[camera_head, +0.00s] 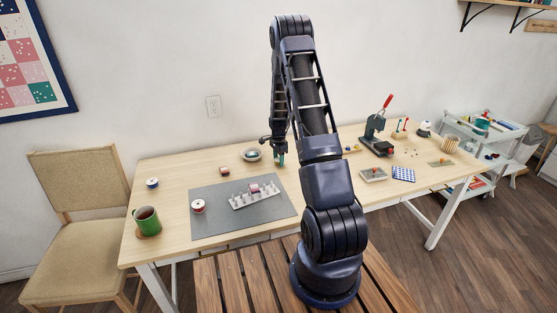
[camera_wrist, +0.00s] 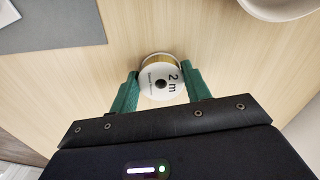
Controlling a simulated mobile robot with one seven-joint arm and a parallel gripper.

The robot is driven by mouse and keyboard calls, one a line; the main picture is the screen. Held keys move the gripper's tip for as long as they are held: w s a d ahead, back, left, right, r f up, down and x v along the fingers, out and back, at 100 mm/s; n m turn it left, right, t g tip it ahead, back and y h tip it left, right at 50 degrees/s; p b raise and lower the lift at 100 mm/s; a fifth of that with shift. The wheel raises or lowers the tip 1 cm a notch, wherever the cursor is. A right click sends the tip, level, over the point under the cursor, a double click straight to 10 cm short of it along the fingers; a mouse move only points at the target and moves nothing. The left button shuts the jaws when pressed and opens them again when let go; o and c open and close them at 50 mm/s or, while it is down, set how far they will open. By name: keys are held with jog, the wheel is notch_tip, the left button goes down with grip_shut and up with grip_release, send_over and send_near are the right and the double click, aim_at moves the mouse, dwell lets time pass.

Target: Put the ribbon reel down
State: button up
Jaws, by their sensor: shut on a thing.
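The ribbon reel (camera_wrist: 162,82) has a white face marked "2 m" and a gold-coloured rim. My gripper (camera_wrist: 162,76) is shut on it, with a green finger on each side. In the head view my gripper (camera_head: 279,160) is low over the table, right of the bowl; the reel is too small to make out clearly there. Bare wooden tabletop shows around the reel in the wrist view. I cannot tell whether the reel touches the table.
A bowl (camera_head: 251,157) stands close by. The grey mat (camera_head: 215,227) holds a pegged rack (camera_head: 240,202) and a red-and-white reel (camera_head: 198,206). A blue reel (camera_head: 152,183) and green mug (camera_head: 146,221) are at left. A press (camera_head: 377,140) stands at right.

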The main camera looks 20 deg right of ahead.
jog(key=o, duration=0.9)
jog(key=shift+f, duration=0.1)
jog(key=shift+o, duration=0.2)
notch_tip(320, 180, up, 12)
jog(key=r, duration=0.1)
jog(key=s+a+r+n+t, duration=0.1)
jog(key=s+a+r+n, duration=0.25)
jog(key=s+r, duration=0.7)
jog(key=s+a+r+n+t, duration=0.15)
jog(key=s+r+n, duration=0.25)
jog(key=s+r, duration=0.65)
jog(key=s+a+r+n+t, duration=0.1)
jog(key=s+r+n, duration=0.3)
jog(key=s, duration=0.7)
jog(key=s+a+r+n+t, duration=0.1)
jog(key=s+r+n, duration=0.3)
jog(key=s, duration=0.7)
jog(key=shift+s+a+r, duration=0.25)
jog(key=shift+a+r, duration=0.2)
jog(key=shift+a, duration=0.3)
jog(key=shift+n, duration=0.25)
